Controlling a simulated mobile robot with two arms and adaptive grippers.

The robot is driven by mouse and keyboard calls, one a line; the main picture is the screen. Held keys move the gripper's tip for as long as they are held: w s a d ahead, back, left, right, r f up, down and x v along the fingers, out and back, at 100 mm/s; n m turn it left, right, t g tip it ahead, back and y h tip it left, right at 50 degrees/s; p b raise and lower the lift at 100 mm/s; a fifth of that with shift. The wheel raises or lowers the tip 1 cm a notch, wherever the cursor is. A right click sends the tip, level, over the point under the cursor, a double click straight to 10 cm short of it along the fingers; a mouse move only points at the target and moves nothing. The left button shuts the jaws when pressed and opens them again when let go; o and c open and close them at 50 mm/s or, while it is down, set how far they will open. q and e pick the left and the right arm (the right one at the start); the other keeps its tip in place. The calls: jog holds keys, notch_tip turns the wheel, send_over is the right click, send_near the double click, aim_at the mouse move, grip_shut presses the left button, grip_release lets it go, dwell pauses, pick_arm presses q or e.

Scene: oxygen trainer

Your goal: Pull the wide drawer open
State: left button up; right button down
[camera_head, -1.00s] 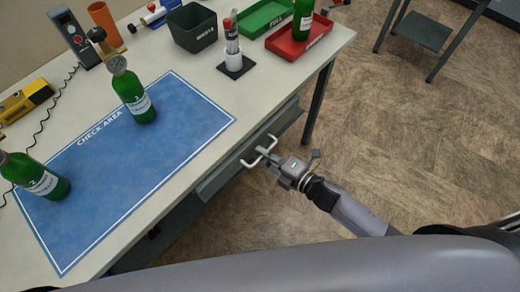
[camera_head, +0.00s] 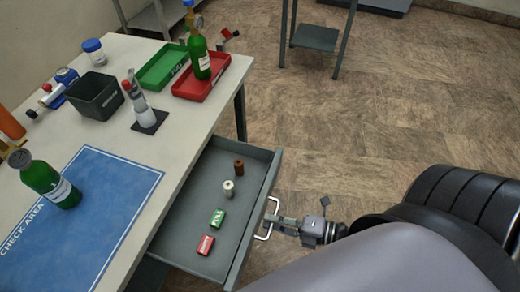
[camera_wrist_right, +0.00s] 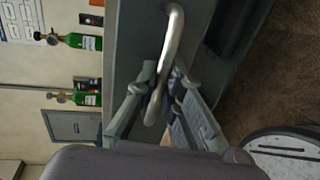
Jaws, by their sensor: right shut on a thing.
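The wide grey drawer (camera_head: 247,225) stands open under the worktable in the head view. Its white bar handle (camera_head: 269,217) is on the front face. My right gripper (camera_head: 275,222) is shut on this handle. In the right wrist view the two fingers (camera_wrist_right: 160,90) close around the curved metal handle (camera_wrist_right: 174,45). Inside the drawer lie a brown cylinder (camera_head: 239,167), a white spool-like piece (camera_head: 228,188), a green block (camera_head: 217,218) and a red block (camera_head: 205,244). My left gripper is not in view.
The floor beyond the drawer is clear up to a small grey stand (camera_head: 315,38).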

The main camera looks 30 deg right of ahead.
jog(key=shift+s+d, duration=0.3)
jog(key=shift+s, duration=0.05)
jog(key=c, duration=1.7)
grip_release()
jog(key=v, duration=1.2)
